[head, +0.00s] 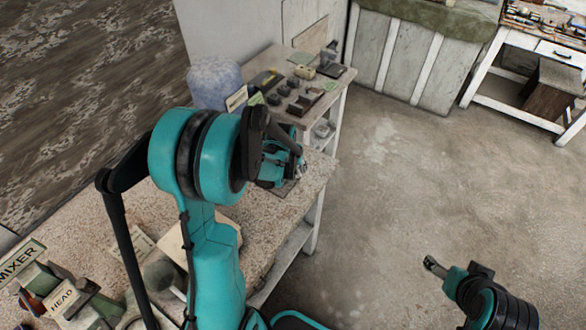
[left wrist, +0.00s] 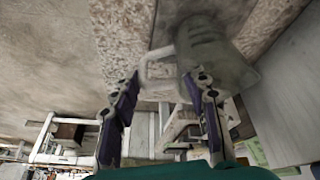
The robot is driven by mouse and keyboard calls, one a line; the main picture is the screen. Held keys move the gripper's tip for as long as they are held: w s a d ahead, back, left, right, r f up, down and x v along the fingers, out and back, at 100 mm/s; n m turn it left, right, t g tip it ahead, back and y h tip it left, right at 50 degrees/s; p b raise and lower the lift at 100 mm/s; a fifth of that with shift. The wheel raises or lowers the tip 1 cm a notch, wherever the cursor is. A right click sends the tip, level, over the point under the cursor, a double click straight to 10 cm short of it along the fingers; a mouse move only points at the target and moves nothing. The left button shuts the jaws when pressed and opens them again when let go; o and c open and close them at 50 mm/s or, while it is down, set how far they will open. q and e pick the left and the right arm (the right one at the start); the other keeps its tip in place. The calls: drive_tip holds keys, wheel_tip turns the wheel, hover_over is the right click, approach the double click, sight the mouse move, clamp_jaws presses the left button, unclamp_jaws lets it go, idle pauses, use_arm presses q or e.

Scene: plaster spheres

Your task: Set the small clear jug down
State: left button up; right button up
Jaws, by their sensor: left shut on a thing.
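The small clear jug (left wrist: 215,58) is a see-through greyish vessel with a handle (left wrist: 157,66), in the upper middle of the left wrist view. My left gripper (left wrist: 162,88) is shut on the jug at its handle side, one finger on each side of the handle. In the head view my left gripper (head: 287,162) is over the far end of the speckled bench (head: 262,215), and my arm and gripper hide most or all of the jug. I cannot tell whether the jug touches the bench. My right gripper (head: 434,266) is over open floor, too small to read.
A side table (head: 338,92) beyond the bench holds several small tools and blocks. A pale blue lumpy bundle (head: 214,82) stands at its left. Labels "MIXER" (head: 18,264) and "HEAD" (head: 64,298) are at the near left. The concrete floor (head: 420,170) on the right is clear.

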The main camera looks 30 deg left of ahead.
use_arm(q)
drive_tip(key=shift+r, duration=0.1)
drive_tip(key=o, duration=1.4)
drive_tip(key=shift+s+r, duration=0.15)
drive_tip(key=shift+r, duration=0.25)
drive_tip(key=a+p+v, duration=0.1)
drive_tip(key=p+v, duration=0.3)
drive_tip(key=v, duration=0.6)
drive_tip(key=s+d+r+m+t, duration=0.1)
drive_tip(key=s+d+r, duration=0.3)
drive_tip(key=s+d, duration=0.3)
drive_tip(key=s+d+r+m+t, duration=0.1)
drive_tip(key=s+d+r+m, duration=0.1)
drive_tip(key=s+d, duration=0.5)
drive_tip(key=shift+s+r+m+t+h, duration=0.3)
drive_tip(key=shift+s+r+t, duration=0.1)
drive_tip(key=shift+r, duration=0.5)
